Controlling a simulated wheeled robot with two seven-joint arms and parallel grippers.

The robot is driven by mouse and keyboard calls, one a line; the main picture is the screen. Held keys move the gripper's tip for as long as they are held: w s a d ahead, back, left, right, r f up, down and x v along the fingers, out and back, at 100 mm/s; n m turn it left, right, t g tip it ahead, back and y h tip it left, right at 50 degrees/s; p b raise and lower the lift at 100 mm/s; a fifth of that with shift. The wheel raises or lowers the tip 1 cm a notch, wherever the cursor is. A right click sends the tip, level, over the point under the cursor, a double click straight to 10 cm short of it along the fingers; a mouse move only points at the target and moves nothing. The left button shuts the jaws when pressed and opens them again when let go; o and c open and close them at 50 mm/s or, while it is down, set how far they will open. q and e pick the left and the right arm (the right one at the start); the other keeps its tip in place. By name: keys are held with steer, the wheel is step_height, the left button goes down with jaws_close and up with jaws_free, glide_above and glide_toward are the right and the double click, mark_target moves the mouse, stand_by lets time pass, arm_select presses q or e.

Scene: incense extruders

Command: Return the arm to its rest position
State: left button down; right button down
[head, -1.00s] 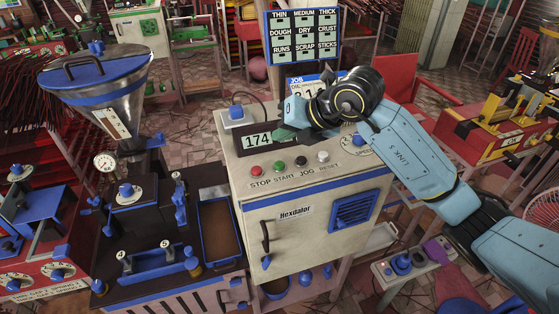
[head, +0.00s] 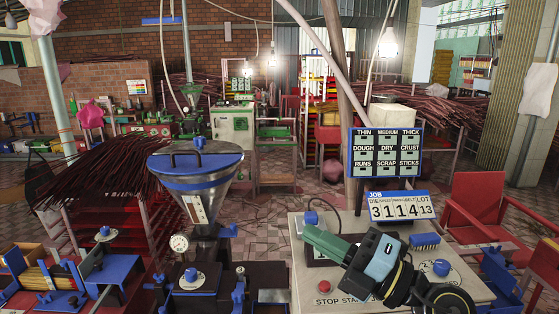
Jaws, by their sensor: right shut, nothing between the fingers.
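My right gripper (head: 313,238) shows at the lower right, its green fingers shut and empty, pointing up and left. It appears in front of the cream control cabinet (head: 306,285) and hides most of the number display and some of the buttons. A red button (head: 323,285) shows below it, and a blue knob (head: 441,267) to its right. Whether the gripper touches the cabinet top, I cannot tell. Most of my right arm is out of view below. My left gripper is not in view.
A steel hopper (head: 196,185) with a blue lid stands left of the cabinet, beside a pressure gauge (head: 179,243). A job board (head: 400,206) and a label board (head: 386,153) rise behind the cabinet. A red chair (head: 478,205) stands at the right. Tiled floor shows behind.

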steer(key=d+f+m+t+h, duration=0.2)
steer(key=d+m+t+h, duration=1.1)
steer(key=m, duration=0.7)
steer(key=s+d+f+m+g+h, duration=0.1)
steer(key=d+f+m+g+h, duration=0.35)
steer(key=f+m+h, duration=0.3)
steer(key=s+d+f+m+g, duration=0.2)
steer(key=s+f+g, duration=0.35)
steer(key=f, duration=0.45)
steer(key=s+a+f+g+y, duration=0.35)
steer(key=s+f+g, duration=0.8)
steer(key=s, duration=0.55)
step_height(320, 180, down, 27)
steer(key=s+b, duration=0.2)
steer(key=s+d+f+g+h+b, duration=0.1)
steer(key=s+d+f+b, duration=0.1)
steer(key=s+f, duration=1.4)
steer(key=shift+d+f, duration=0.2)
steer(key=shift+f, duration=0.5)
